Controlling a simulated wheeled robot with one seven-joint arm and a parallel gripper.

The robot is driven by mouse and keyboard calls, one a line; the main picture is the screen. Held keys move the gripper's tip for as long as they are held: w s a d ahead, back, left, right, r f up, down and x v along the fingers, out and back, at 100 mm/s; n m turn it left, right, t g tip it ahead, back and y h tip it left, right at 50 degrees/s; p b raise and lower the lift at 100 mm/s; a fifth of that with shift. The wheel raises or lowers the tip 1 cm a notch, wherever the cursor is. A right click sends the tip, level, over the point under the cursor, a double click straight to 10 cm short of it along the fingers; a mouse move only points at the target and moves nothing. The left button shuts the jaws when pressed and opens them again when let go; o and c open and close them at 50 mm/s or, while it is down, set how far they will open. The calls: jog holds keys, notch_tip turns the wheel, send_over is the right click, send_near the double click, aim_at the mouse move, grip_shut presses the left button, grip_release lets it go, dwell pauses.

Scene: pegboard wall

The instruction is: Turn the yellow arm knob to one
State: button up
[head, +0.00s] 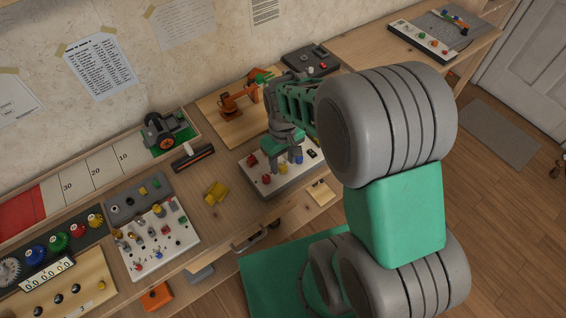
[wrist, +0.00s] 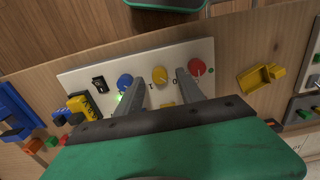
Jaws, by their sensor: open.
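A yellow knob (wrist: 160,75) sits in the middle of a white panel box, between a blue knob (wrist: 125,80) and a red knob (wrist: 197,68). Small marks that look like I and O are printed below it, left and right, in the wrist view. My gripper (wrist: 160,81) is open, with one grey finger on each side of the yellow knob. I cannot tell whether the fingers touch it. In the head view my gripper (head: 287,150) is over the white panel box (head: 283,186) and partly covers its knobs.
A black switch (wrist: 98,84) is at the panel's left in the wrist view. A yellow block (wrist: 260,77) lies on the bench beside the panel. In the head view, a small orange robot arm (head: 237,100) stands behind the panel, and a switch board (head: 150,240) lies to the left.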

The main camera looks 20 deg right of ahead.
jog(key=shift+f, duration=0.85)
jog(key=shift+c, duration=0.3)
grip_shut()
